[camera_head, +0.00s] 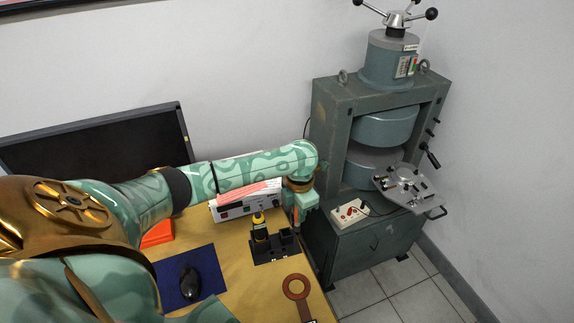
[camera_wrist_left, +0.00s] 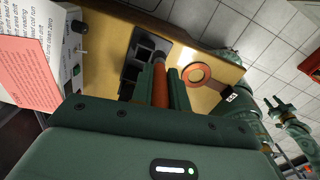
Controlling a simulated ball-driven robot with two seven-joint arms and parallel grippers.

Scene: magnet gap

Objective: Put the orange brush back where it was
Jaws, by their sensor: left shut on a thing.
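My left gripper (camera_head: 297,213) is over the right edge of the desk, beside the black tool rack (camera_head: 262,257). It is shut on the orange brush (camera_wrist_left: 160,86), which shows as an orange shaft between the two green fingers in the left wrist view. In the head view only a small orange part of the brush (camera_head: 296,216) shows. The rack also shows in the left wrist view (camera_wrist_left: 133,70), with open square slots near the brush's far end. I cannot tell whether the brush touches the rack. Green parts, perhaps my right arm, show at the right of the wrist view.
A yellow-and-black tool (camera_head: 260,236) stands in the rack. A white instrument box (camera_head: 232,212) is behind it. A copper-coloured ring tool (camera_head: 296,287) lies in front. A mouse (camera_head: 190,283) is on a blue mat. The grey magnet (camera_head: 375,140) stands right of the desk.

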